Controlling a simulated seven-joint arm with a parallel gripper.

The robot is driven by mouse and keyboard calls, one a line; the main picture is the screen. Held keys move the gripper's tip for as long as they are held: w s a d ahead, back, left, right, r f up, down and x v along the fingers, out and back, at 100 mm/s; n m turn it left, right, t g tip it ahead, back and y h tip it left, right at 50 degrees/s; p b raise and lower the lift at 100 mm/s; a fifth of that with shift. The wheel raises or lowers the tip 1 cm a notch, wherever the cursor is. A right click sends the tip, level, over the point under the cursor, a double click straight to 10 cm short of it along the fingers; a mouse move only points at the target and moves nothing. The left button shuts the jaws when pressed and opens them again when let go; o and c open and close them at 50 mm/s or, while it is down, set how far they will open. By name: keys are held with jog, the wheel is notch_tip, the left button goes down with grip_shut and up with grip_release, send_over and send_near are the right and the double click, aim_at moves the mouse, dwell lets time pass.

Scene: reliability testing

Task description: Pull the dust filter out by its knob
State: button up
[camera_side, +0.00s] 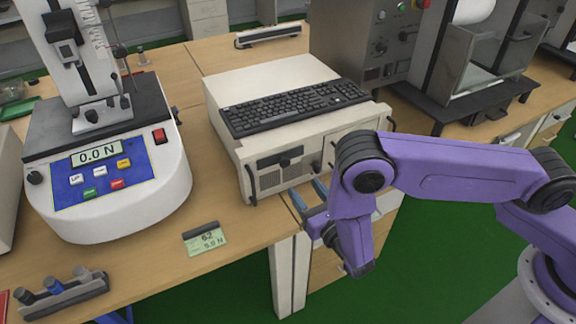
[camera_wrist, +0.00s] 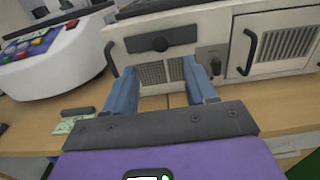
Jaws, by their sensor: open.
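My gripper (camera_side: 309,193) is open and empty in front of and below that panel.
The beige computer (camera_side: 265,80) stands on the wooden bench (camera_side: 150,265) with a black keyboard (camera_side: 290,107) on top. Handles (camera_wrist: 248,52) stick out at both sides of its front. A force tester (camera_side: 108,190) stands left. Open space lies before the bench.

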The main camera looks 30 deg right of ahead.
aim_at(286, 164)
jog(key=w, duration=1)
